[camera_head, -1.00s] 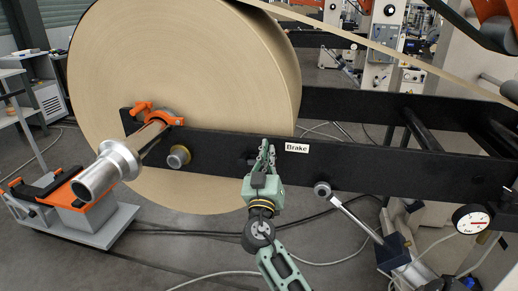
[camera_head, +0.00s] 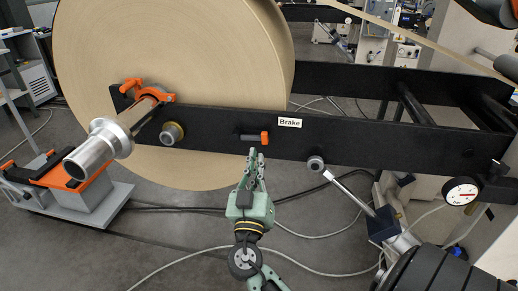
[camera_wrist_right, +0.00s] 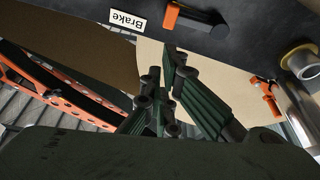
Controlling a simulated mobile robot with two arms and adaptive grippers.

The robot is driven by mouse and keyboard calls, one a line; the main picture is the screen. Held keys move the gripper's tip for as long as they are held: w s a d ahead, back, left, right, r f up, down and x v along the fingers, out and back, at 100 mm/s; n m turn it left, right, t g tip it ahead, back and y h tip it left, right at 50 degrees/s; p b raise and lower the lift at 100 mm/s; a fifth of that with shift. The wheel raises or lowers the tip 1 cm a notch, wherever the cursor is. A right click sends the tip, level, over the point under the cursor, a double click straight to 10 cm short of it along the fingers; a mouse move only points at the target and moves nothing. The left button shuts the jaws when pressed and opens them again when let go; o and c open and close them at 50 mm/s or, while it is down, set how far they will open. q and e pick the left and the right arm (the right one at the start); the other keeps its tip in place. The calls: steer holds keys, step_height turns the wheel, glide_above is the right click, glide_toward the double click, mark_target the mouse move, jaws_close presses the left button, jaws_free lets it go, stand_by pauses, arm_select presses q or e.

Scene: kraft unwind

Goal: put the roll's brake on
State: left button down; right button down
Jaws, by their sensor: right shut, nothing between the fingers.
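The brake lever (camera_head: 252,137) is a short black bar with an orange end, lying level on the black frame beam, orange end to the right. It sits left of the white "Brake" label (camera_head: 290,123). The large kraft roll (camera_head: 180,75) is behind the beam. My right gripper (camera_head: 254,155) is just below the lever, pointing up, shut and empty, apart from it. In the right wrist view the lever (camera_wrist_right: 195,20) and the label (camera_wrist_right: 127,20) show beyond the fingers (camera_wrist_right: 167,75). My left gripper is not in view.
A metal shaft end (camera_head: 98,150) with an orange clamp (camera_head: 150,93) sticks out at the left. A brass-ringed knob (camera_head: 172,132) is on the beam. A grey cylinder rod (camera_head: 350,190) and a gauge (camera_head: 461,192) are at the right. Cables lie on the floor.

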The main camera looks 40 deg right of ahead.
step_height(320, 180, up, 7)
steer(key=d+m+g+p, duration=0.2)
steer(key=m+g+p, duration=0.1)
steer(key=p, duration=0.3)
steer(key=g+y+p, duration=0.2)
steer(key=y+p, duration=0.2)
steer(key=p, duration=0.5)
glide_above(251, 137)
steer(key=s, duration=0.2)
steer(key=shift+s+d+r, duration=0.2)
steer(key=shift+d+r, duration=0.05)
steer(key=shift+r, duration=0.2)
step_height(251, 137, down, 4)
steer(key=shift+s+r+p, duration=0.15)
steer(key=shift+r+p, duration=0.1)
steer(key=shift+p, duration=0.35)
steer(key=shift+f, duration=0.4)
